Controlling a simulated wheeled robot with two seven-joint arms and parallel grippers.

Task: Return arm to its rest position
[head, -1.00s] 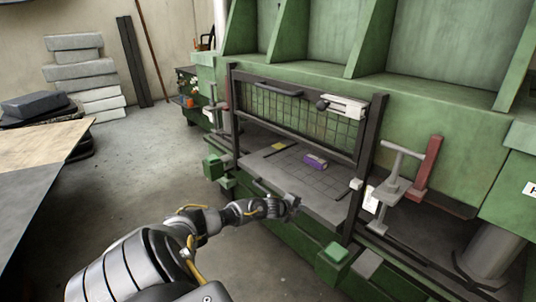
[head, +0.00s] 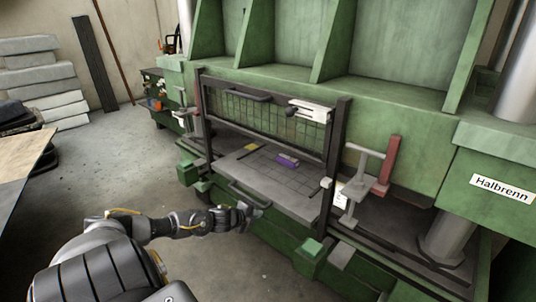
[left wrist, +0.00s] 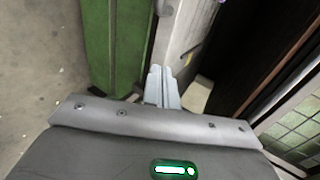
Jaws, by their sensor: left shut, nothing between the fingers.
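My left arm comes in from the lower left in the head view. Its gripper (head: 250,211) is beside the front edge of the grey table plate (head: 262,184) of the green machine, close to the dark bar handle (head: 245,194). Whether it touches the machine cannot be told. In the left wrist view the two pale fingers (left wrist: 161,86) lie together, shut and empty, in front of the green machine edge. My right gripper is not in view.
A purple block (head: 288,160) and a yellow piece (head: 251,147) lie on the plate under a raised mesh guard (head: 265,118). A red lever (head: 388,165) stands at the right. A wooden table (head: 22,152) is at the left, with open floor (head: 115,170) between.

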